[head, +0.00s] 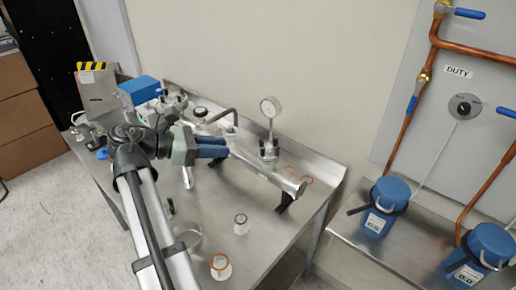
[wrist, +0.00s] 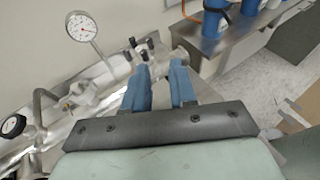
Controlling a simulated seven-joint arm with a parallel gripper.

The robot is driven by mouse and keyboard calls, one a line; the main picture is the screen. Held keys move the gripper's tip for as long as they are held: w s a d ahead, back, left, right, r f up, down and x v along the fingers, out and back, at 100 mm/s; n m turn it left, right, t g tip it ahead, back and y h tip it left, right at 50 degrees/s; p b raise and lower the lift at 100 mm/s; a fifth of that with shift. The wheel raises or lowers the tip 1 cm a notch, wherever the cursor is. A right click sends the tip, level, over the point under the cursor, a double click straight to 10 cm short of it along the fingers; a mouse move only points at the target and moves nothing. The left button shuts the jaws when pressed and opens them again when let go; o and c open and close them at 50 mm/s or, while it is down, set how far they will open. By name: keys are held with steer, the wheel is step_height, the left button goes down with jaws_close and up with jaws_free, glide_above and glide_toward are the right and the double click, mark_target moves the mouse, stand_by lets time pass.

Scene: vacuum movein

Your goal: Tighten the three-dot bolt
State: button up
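My gripper (head: 228,146) has two blue fingers and reaches over the metal vacuum pipe (head: 260,171) on the steel bench. In the wrist view the fingers of my gripper (wrist: 161,68) are apart, with nothing visibly held between them. Beyond the left fingertip is a clamp with dark upright knobs (wrist: 133,43) on the pipe (wrist: 68,128), below the round gauge (wrist: 81,27). In the head view this dark clamp (head: 270,151) sits under the gauge (head: 270,107). Dot marks are too small to make out, so I cannot tell which bolt has three dots.
A clear cup (head: 240,225), another with an orange ring (head: 221,268) and a glass dish (head: 188,240) stand on the front of the bench. A blue box (head: 140,89) is at the back left. Blue lidded vessels (head: 390,193) stand on a separate shelf at right.

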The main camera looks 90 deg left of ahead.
mark_target(263, 152)
steer(key=w+a+f+n+g+y, duration=0.1)
steer(key=w+a+f, duration=0.5)
steer(key=w, duration=0.4)
steer(key=shift+w+a+f, duration=0.3)
steer(key=shift+a+f, duration=0.1)
steer(key=shift+c, duration=0.2)
jaws_close()
